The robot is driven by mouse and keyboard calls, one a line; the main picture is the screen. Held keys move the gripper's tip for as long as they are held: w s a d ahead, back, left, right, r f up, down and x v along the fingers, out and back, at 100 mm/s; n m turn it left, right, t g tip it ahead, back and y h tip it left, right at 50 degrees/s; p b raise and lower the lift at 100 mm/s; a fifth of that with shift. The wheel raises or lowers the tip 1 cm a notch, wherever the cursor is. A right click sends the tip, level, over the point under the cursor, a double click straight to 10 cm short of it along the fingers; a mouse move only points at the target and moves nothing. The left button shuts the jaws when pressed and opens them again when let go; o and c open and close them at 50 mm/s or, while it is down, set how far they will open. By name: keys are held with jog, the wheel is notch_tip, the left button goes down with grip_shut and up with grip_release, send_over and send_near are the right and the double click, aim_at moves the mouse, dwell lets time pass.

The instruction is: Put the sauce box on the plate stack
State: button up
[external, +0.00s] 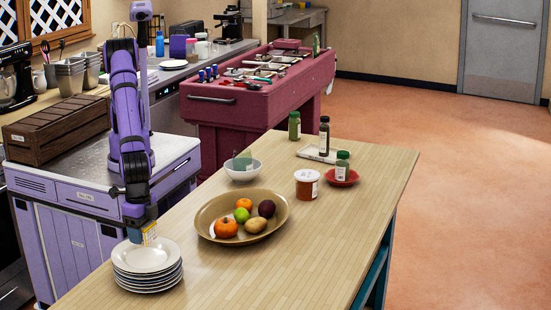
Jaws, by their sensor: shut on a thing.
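The plate stack (148,281) is a pile of white plates on the near left corner of the wooden table. The box's upper part is hidden by the gripper. Its lower end is at the far rim of the top plate; I cannot tell whether it touches the plate.
A tan bowl (207,223) with fruit stands right of the stack. Behind it are a white bowl (243,173), an orange-brown jar (306,188), bottles and a red dish (341,181). A brown wooden crate (60,130) sits on the counter at left. The table's near right is clear.

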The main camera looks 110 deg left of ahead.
aim_at(144, 242)
jog(key=shift+w+d+f, duration=0.15)
jog(key=shift+w+f, duration=0.05)
jog(key=shift+f, duration=1.6)
jog(key=shift+f, duration=0.1)
jog(key=o, duration=1)
